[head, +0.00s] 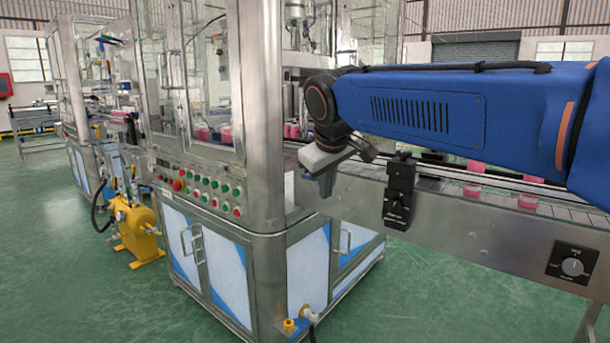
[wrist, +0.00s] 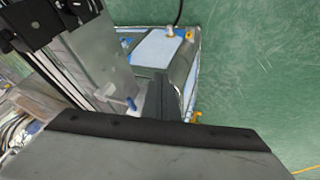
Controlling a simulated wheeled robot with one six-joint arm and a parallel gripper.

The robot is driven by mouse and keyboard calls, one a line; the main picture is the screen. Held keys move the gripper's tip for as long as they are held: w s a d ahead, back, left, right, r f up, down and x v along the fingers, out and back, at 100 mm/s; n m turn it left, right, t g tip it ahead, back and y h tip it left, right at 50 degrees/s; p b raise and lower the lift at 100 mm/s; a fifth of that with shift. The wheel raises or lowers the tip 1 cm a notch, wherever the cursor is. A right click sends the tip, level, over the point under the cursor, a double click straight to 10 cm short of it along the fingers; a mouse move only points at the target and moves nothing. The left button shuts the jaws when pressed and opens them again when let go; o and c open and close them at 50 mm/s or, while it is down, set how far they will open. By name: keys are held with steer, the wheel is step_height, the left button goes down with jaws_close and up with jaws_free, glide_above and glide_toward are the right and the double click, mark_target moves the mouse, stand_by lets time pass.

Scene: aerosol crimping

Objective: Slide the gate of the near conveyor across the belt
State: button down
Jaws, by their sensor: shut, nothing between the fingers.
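The near conveyor (head: 455,222) runs along the right of the head view, with pink-capped cans (head: 472,188) on its belt. A black unit (head: 398,190) that looks like the gate is mounted on its near side wall; its top reaches the rail. It also shows at the top left of the wrist view (wrist: 35,20). Whether it crosses the belt cannot be told. My gripper (head: 325,188) is shut and empty, pointing down beside the conveyor's side wall, left of the black unit and apart from it. In the wrist view its dark finger (wrist: 160,98) shows.
A steel machine cabinet (head: 265,180) with a button panel (head: 200,190) stands just left of my gripper. A black dial box (head: 572,263) is on the conveyor wall at the right. A yellow pump (head: 140,232) stands on the green floor, which is open in front.

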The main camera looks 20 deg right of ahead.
steer(key=w+a+r+n, duration=0.1)
steer(key=w+a+r, duration=0.45)
steer(key=w, duration=0.25)
steer(key=w+d+f, duration=0.5)
steer(key=w+f, duration=0.2)
steer(key=w, duration=0.2)
steer(key=shift+f+t, duration=0.2)
steer(key=shift+t, duration=0.2)
steer(key=shift+d, duration=0.15)
steer(key=w+d, duration=0.4)
steer(key=d, duration=0.1)
steer(key=shift+d, duration=0.2)
steer(key=shift+r, duration=0.1)
